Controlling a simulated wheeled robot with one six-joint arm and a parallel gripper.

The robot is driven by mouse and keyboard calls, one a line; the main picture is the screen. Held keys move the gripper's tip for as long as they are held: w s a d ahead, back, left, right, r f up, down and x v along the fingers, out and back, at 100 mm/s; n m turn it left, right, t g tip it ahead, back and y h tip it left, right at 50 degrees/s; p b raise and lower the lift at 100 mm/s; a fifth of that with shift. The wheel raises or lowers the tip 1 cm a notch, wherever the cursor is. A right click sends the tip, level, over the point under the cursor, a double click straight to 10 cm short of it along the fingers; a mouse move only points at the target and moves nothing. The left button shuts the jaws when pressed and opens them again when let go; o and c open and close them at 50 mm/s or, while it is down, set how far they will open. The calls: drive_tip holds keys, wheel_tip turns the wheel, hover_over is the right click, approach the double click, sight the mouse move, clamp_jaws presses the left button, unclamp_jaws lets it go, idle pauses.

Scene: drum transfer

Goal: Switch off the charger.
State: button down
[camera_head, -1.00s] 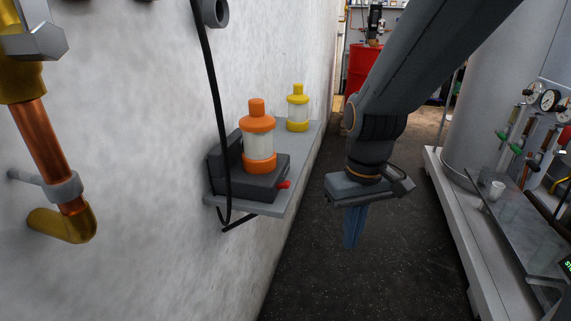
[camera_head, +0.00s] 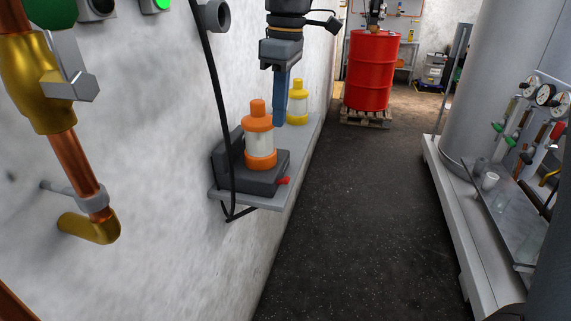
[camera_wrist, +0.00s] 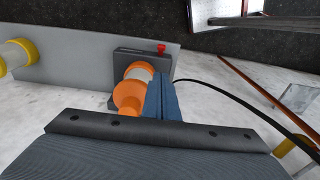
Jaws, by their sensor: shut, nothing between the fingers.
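The charger (camera_head: 217,168) is a dark grey box with a raised back on a wall shelf. An orange-capped lantern (camera_head: 259,138) stands upright in it. A small red switch (camera_head: 283,181) sticks out of its front right side; in the wrist view the red switch (camera_wrist: 161,48) shows at the charger's edge (camera_wrist: 128,58). My gripper (camera_head: 280,122) points down, shut and empty, above the shelf. In the head view its blue fingers appear beside the orange lantern, between it and the yellow one. In the wrist view the fingers (camera_wrist: 161,95) overlap the orange lantern (camera_wrist: 132,90); contact cannot be told.
A yellow-capped lantern (camera_head: 298,103) stands farther along the shelf (camera_head: 265,200). A black cable (camera_head: 222,110) hangs in front of the charger. A brass and copper pipe (camera_head: 75,160) is on the left wall. The floor right of the shelf is clear; a red drum (camera_head: 371,70) stands beyond.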

drive_tip(key=p, duration=0.2)
hover_over(284, 179)
drive_tip(key=a, duration=0.2)
drive_tip(key=f, duration=1)
drive_tip(key=shift+w+d, duration=0.25)
drive_tip(key=shift+w, duration=0.05)
drive_tip(key=shift+s+d+f+p, duration=0.15)
drive_tip(key=shift+d+f, duration=0.2)
drive_tip(key=shift+f, duration=0.2)
drive_tip(key=shift+s+d+f+p, duration=0.15)
drive_tip(key=shift+d+f, duration=0.15)
drive_tip(key=shift+f, duration=0.2)
drive_tip(key=shift+d+f, duration=0.25)
drive_tip(key=shift+f, duration=0.35)
